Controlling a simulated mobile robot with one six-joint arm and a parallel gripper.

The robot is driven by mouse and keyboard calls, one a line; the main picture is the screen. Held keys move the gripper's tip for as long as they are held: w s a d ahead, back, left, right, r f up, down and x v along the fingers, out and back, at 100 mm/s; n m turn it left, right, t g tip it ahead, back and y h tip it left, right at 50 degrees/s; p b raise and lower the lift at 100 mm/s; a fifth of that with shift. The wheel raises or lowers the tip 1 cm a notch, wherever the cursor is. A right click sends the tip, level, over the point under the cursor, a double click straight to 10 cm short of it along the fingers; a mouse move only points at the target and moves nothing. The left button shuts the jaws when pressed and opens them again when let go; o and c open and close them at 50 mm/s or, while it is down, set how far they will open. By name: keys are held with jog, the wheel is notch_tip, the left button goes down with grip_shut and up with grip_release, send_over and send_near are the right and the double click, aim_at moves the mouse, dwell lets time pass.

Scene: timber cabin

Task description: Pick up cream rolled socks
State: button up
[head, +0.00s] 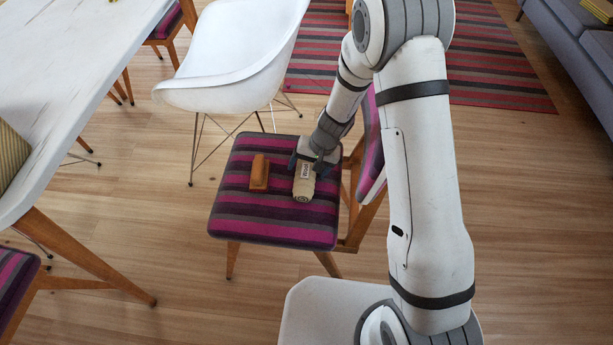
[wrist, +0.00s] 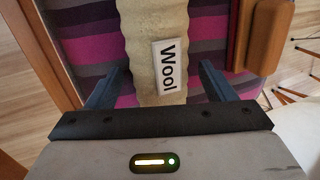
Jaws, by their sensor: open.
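The cream rolled socks (head: 303,183) lie on the striped purple and grey seat of a wooden chair (head: 270,232). In the wrist view the socks (wrist: 152,40) carry a white label reading "Wool". My gripper (head: 312,165) is over the seat at the far end of the socks. In the wrist view its two blue fingers (wrist: 160,82) are open, one on each side of the socks, with a gap on both sides. I cannot tell how far down the fingertips reach.
An orange-brown block-like object (head: 259,172) lies on the same seat, left of the socks; it also shows in the wrist view (wrist: 268,35). The chair's backrest (head: 370,150) rises at right. A white shell chair (head: 235,60) stands behind, a white table (head: 75,75) at left.

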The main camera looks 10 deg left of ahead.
jog(key=shift+c, duration=0.3)
jog(key=c, duration=1.1)
jog(key=shift+o, duration=0.2)
jog(key=shift+r, duration=0.15)
